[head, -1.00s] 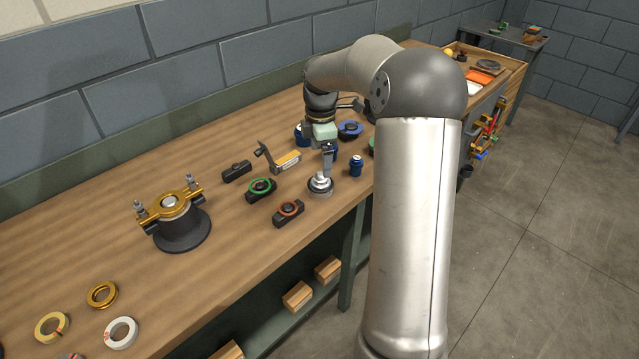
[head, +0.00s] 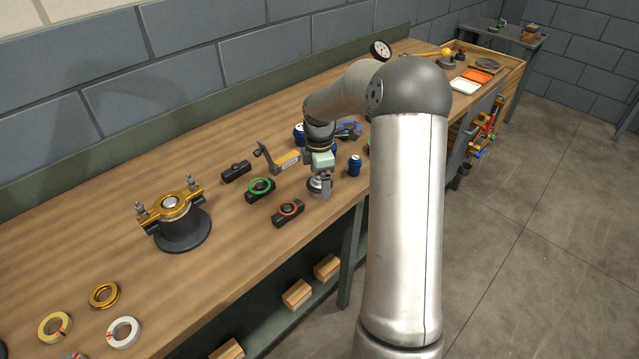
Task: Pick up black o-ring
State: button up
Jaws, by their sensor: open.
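Similar black blocks carry a green ring (head: 260,186) and an orange-red ring (head: 290,208). My gripper (head: 320,186) points down at a round silver-grey part (head: 318,191), right of the green and orange rings. Its fingers are open and close over or around that part; contact is hard to tell. They are apart from the black block.
The left middle of the bench (head: 80,235) is clear.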

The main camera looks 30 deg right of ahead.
jog(key=shift+f, duration=0.25)
dwell(0.4)
jog(key=c, duration=1.1)
